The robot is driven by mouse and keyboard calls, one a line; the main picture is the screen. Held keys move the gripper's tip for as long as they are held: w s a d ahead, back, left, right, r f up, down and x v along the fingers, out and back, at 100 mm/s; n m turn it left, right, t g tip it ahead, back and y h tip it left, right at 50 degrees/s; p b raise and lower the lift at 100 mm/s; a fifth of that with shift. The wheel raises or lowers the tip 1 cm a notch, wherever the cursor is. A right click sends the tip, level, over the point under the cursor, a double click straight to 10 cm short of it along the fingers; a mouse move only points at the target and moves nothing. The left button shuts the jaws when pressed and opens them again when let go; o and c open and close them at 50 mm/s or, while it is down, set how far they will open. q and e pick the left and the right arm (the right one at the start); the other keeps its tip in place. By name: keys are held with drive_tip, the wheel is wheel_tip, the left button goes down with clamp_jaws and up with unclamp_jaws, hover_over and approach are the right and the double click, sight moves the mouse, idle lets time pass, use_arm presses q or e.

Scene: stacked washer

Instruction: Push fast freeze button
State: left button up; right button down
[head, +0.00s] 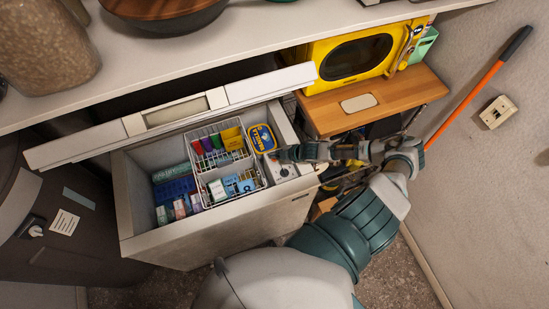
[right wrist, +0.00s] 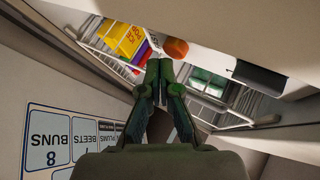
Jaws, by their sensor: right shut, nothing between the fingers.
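A white chest freezer (head: 200,230) stands open in the head view. A small panel with dark round controls (head: 284,171) is on its right inner rim. The fast freeze button cannot be told apart from the other controls. My right gripper (head: 282,154) reaches in from the right, just above that panel, and hides part of it. In the right wrist view my right gripper (right wrist: 159,68) is shut and empty. Just beyond its tips is a round orange piece (right wrist: 177,48); whether they touch cannot be told. A black block (right wrist: 258,76) lies to its right. My left gripper is not in view.
A wire basket (head: 243,154) with colourful packets sits in the freezer, beside a yellow-and-blue tub (head: 262,138). The raised lid (head: 270,84) is close behind. A yellow microwave (head: 350,58) stands on a wooden board (head: 375,103) at the upper right. A white counter (head: 230,50) overhangs the back.

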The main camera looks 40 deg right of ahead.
drive_tip(key=shift+f, duration=0.45)
idle(0.5)
drive_tip(key=shift+r, duration=0.1)
drive_tip(key=shift+r+p, duration=0.7)
drive_tip(key=shift+r, duration=0.1)
wheel_tip(320, 180, up, 6)
drive_tip(key=p, duration=0.6)
